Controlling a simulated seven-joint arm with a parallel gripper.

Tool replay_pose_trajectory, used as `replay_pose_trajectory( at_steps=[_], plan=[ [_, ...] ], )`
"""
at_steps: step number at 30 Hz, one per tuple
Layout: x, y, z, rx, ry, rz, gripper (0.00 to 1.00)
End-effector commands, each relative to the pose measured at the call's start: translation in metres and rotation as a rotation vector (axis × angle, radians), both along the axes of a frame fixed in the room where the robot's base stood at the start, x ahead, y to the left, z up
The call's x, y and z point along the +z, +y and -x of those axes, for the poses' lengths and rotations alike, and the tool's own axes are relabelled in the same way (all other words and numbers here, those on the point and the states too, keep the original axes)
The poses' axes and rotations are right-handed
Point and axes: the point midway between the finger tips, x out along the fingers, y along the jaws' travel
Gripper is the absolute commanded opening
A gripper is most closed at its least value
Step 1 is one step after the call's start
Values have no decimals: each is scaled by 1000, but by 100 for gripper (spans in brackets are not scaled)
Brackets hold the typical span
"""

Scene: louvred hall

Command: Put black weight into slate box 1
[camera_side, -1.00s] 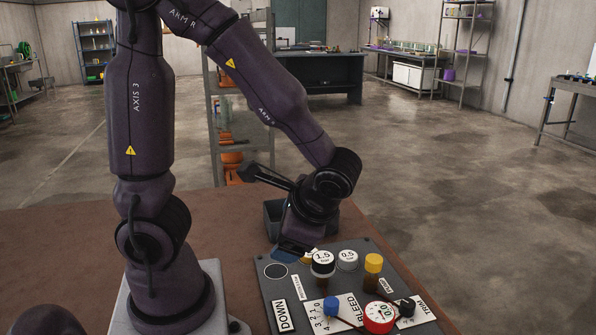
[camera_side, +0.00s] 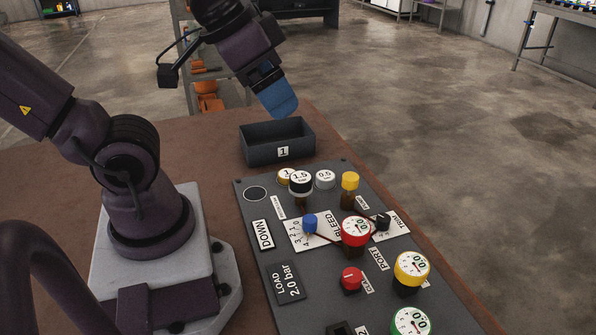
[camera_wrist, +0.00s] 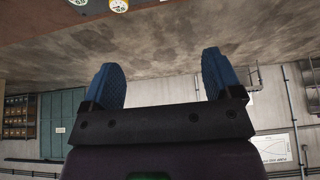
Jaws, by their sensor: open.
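Slate box 1 (camera_side: 260,156), an open dark grey box with a "1" label on its front, stands on the brown table behind the panel in the side view. Its inside is dark and I make out nothing distinct in it. A weight with a black side and a white "1.5" top (camera_side: 301,184), which looks like the black weight, sits on the panel in front of the box. My gripper (camera_side: 281,108) is above the box, tilted, with its blue fingers pointing down. In the wrist view my gripper (camera_wrist: 160,78) is open, with nothing between the fingers.
A yellow weight (camera_side: 285,176) and a white 0.5 weight (camera_side: 325,179) sit beside the 1.5 weight. The grey panel (camera_side: 262,217) carries several gauges and knobs, including a yellow-topped post (camera_side: 350,181). Bare table lies left of the box.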

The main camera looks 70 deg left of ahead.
Motion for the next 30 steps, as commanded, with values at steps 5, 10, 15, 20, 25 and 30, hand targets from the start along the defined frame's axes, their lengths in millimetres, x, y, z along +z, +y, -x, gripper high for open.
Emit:
replay_pose_trajectory(
  at_steps=[5, 10, 15, 20, 25, 30],
  plan=[
    [-13, 8, -4, 40, 66, 3, 85],
    [-42, 34, -24, 166, 233, 46, 85],
    [-80, 71, -50, 405, 379, 127, 85],
    [-123, 111, -67, 681, 479, 195, 85],
    [-158, 145, -80, 948, 512, 240, 85],
    [-159, 158, -96, 1126, 440, 281, 85]
  ],
)
